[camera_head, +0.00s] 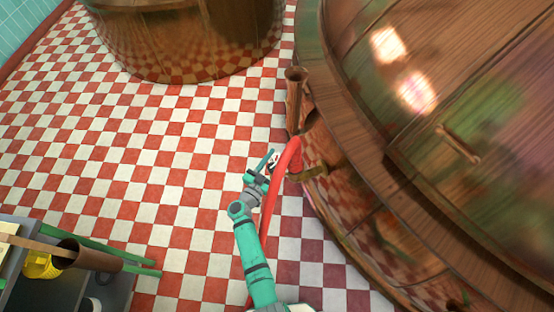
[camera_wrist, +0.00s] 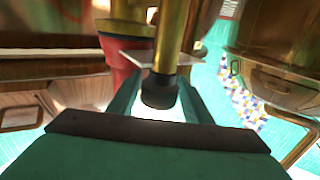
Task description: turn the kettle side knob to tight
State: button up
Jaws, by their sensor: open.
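The large copper kettle (camera_head: 400,150) fills the right side of the head view. A brass fitting (camera_head: 310,172) sticks out low on its side, beside a red hose (camera_head: 288,155). My gripper (camera_head: 267,163) is next to this fitting and hose, on the left. In the wrist view my gripper (camera_wrist: 160,98) is open, with a finger on each side of a dark, round-ended piece (camera_wrist: 158,90) on a brass rod (camera_wrist: 170,40). This may be the side knob. I cannot tell whether the fingers touch it. A red part (camera_wrist: 118,60) is close to the left finger.
An upright copper pipe (camera_head: 296,95) stands by the kettle, beyond my gripper. A second copper vessel (camera_head: 190,40) stands at the back. A grey cart (camera_head: 60,285) with a brown tube (camera_head: 88,257) is at lower left. The checkered floor (camera_head: 150,150) between is clear.

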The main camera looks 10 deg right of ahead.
jog(key=shift+s+d+f, duration=0.1)
jog(key=shift+d, duration=0.2)
jog(key=shift+w+a+n+t+y, duration=0.15)
jog(key=shift+a+n+t+y, duration=0.3)
jog(key=shift+n+y, duration=0.6)
jog(key=shift+w+a+n+t+y, duration=0.2)
jog(key=shift+n+t+y, duration=0.5)
jog(key=shift+y, duration=0.65)
jog(key=shift+w+a+n+t+y, duration=0.1)
jog(key=shift+a+n+t+y, duration=0.35)
jog(key=shift+n+y, duration=0.6)
jog(key=shift+y, duration=0.65)
jog(key=s+a+r, duration=0.1)
jog(key=s+r, duration=0.1)
jog(key=s, duration=0.8)
jog(key=s+a+r+y, duration=0.1)
jog(key=s+a+r, duration=0.1)
jog(key=s, duration=0.9)
jog(key=s+a+r+n+y, duration=0.1)
jog(key=s+r, duration=0.3)
jog(key=s, duration=0.7)
jog(key=shift+s+a+r+g, duration=0.2)
jog(key=shift+s+r+g, duration=0.05)
jog(key=shift+g, duration=0.15)
